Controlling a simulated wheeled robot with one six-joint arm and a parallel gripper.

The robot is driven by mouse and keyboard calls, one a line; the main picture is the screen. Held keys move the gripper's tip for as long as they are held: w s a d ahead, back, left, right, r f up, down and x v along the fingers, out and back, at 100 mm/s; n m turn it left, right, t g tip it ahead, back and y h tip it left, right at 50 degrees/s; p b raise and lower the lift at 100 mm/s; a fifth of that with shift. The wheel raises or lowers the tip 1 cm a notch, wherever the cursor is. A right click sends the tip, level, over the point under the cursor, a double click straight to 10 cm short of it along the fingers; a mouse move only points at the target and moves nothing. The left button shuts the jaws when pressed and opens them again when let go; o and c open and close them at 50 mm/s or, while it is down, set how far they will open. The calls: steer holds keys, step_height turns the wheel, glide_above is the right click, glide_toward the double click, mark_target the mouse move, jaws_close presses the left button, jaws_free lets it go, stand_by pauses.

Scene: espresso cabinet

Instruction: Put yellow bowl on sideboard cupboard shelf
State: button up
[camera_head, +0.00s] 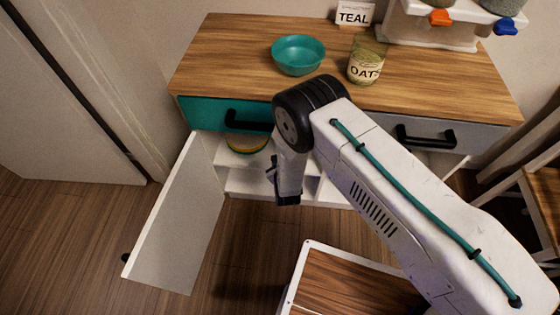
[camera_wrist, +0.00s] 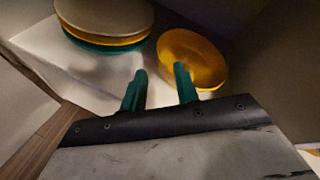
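The yellow bowl (camera_wrist: 192,55) is inside the sideboard cupboard in the wrist view, on the white shelf (camera_wrist: 75,70) to the right of a dish stack. It looks slightly tilted, though the camera angle makes this unsure. My gripper (camera_wrist: 160,72) is open, its two teal fingers apart with nothing between them. The right fingertip overlaps the bowl's near left edge in the picture; I cannot tell whether they touch. In the head view my arm reaches down before the open cupboard (camera_head: 212,150); the fingers are not clear there and the yellow bowl is hidden.
A stack of plates or bowls (camera_wrist: 105,18), cream over yellow and teal, stands on the shelf. The cupboard door (camera_head: 180,225) stands open at left. A teal bowl (camera_head: 298,54), an oats jar (camera_head: 366,62), a TEAL sign (camera_head: 354,15) and a dispenser (camera_head: 430,30) stand on the sideboard top.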

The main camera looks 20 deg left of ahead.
steer(key=shift+v, duration=1.25)
stand_by(0.4)
